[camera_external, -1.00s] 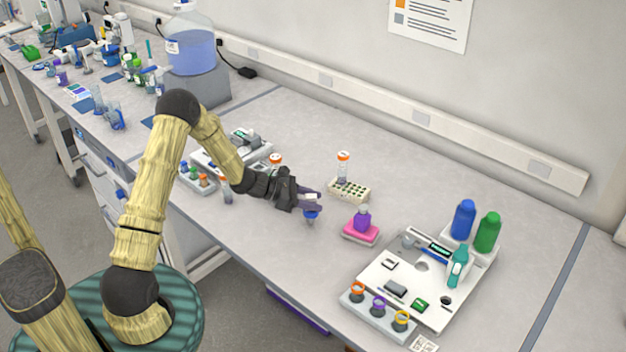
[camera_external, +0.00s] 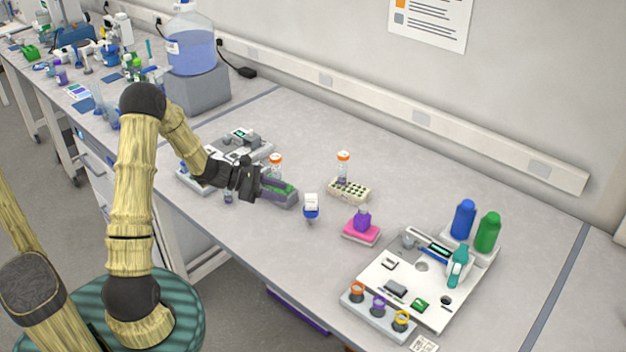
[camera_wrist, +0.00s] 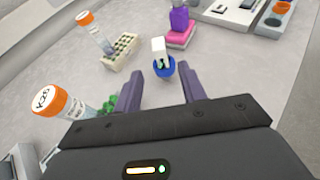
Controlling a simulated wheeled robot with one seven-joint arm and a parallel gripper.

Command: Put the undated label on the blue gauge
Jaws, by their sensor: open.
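The blue gauge (camera_external: 311,213) stands on the bench left of the pink block, and a small white label (camera_external: 311,200) sits upright at its top. In the wrist view the blue gauge (camera_wrist: 163,68) shows just beyond my fingertips, with the white label (camera_wrist: 158,45) rising from it. Any writing on the label is too small to read. My gripper (camera_external: 284,190) is open and empty, a little left of the gauge and apart from it. In the wrist view its two purple fingers (camera_wrist: 174,85) are spread, with bare bench between them.
A cream rack (camera_external: 349,190) with another orange-capped vial, a pink block with a purple bottle (camera_external: 362,222), and a white instrument tray (camera_external: 375,272) stand to the right.

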